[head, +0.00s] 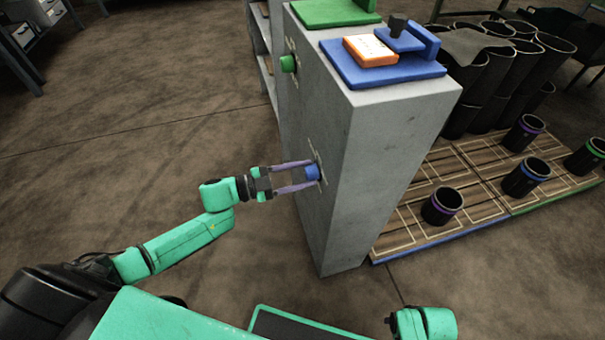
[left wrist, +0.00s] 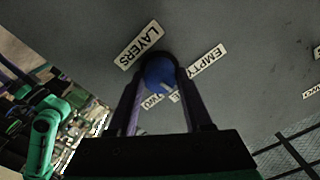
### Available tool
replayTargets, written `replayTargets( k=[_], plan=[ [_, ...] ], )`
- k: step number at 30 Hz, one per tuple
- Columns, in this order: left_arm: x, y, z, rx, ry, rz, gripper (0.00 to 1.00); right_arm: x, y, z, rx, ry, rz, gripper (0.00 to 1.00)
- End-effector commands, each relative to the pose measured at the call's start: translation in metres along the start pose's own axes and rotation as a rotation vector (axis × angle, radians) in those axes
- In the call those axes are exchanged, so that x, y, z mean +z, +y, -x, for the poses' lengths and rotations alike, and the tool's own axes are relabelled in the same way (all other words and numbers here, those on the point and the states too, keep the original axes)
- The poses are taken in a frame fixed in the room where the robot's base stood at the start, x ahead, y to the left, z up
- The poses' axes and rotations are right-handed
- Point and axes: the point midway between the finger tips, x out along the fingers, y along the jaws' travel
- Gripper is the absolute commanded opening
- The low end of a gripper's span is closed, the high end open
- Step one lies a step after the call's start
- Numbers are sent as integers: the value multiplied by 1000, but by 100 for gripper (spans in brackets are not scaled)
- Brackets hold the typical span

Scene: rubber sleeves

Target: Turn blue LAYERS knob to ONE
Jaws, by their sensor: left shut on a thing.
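The blue knob (head: 312,173) sits on the side face of a grey cabinet (head: 335,225). My left gripper (head: 305,176) is shut on it, one finger on either side. In the left wrist view the blue knob (left wrist: 160,73) shows between the fingertips, with a pale mark on its lower right part. A LAYERS label (left wrist: 139,45) is at its upper left and an EMPTY label (left wrist: 207,60) at its right. Two smaller labels lie below it; one (left wrist: 152,101) seems to read TWO, the other is partly hidden by a finger. My right gripper is out of view.
A green knob (head: 288,63) is higher on the same face. A blue stand with an orange block (head: 370,50) is on the cabinet top. Black sleeves with coloured bands (head: 442,206) stand on wooden pallets at right. The floor left of the cabinet is clear.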

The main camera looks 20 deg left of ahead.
Motion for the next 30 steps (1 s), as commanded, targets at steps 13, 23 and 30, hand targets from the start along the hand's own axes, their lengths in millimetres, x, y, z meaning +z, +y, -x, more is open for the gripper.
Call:
replayTargets(
  k=[13, 23, 30],
  plan=[
    [1, 1, 0, 2, -3, -140, 0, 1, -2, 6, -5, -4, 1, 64],
    [1, 1, 1, 2, -3, -143, 0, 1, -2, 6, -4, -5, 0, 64],
    [1, 1, 0, 2, -2, -143, 80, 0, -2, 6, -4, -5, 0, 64]
  ],
)
